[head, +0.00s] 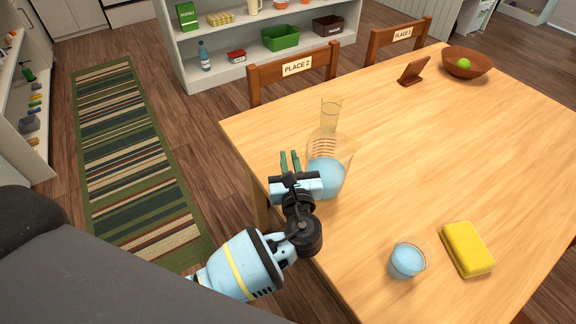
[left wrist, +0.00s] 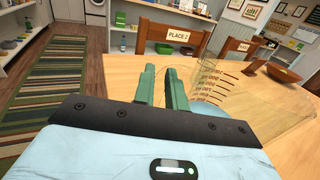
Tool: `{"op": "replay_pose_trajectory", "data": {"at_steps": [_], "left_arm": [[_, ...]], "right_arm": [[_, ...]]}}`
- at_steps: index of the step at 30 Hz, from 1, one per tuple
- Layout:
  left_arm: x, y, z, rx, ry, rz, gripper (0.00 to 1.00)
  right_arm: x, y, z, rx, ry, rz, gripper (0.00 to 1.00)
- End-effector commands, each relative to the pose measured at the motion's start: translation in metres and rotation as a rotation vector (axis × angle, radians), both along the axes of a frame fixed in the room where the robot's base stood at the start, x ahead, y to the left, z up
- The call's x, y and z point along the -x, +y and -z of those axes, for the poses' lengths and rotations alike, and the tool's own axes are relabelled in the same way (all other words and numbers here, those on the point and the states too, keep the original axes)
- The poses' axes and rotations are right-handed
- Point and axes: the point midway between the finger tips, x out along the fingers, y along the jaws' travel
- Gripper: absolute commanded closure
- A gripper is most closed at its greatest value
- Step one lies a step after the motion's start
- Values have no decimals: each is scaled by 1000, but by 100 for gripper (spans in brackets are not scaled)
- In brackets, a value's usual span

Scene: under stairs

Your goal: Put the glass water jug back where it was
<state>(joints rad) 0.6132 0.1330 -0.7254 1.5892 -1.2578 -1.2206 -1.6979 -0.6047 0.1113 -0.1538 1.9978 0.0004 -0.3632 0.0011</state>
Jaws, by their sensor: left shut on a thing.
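The clear glass water jug (head: 328,172) has red measuring marks and pale blue water low inside. It is at the table's left edge in the head view, and at the right of the fingers in the left wrist view (left wrist: 225,92). My left gripper (head: 290,160), with green fingers (left wrist: 163,88), is shut on the jug at its left side. The clear glass makes the gripped part hard to see. I cannot tell whether the jug's base touches the wooden table (head: 440,140). My right gripper is not in view.
A tall empty glass (head: 331,114) stands just behind the jug. A tumbler of blue water (head: 406,261) and a yellow sponge (head: 467,248) are at the front. A bowl (head: 467,63) and a small brown stand (head: 413,71) are far back. The table's middle is clear.

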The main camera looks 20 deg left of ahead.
Motion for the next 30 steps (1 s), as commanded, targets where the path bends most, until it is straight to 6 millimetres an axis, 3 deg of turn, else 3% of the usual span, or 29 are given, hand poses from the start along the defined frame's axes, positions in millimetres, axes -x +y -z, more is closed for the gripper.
{"op": "replay_pose_trajectory", "data": {"at_steps": [7, 17, 18, 22, 30], "left_arm": [[1, -2, 21, 1, -3, 4, 100], [2, -2, 25, 1, -2, 5, 100], [3, -1, 28, -3, 7, 4, 83], [3, -1, 28, -2, 7, 4, 66], [2, -2, 28, -1, 6, 5, 65]], "right_arm": [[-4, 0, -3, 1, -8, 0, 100], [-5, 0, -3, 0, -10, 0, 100], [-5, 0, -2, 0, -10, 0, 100], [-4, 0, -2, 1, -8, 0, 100], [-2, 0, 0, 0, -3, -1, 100]]}}
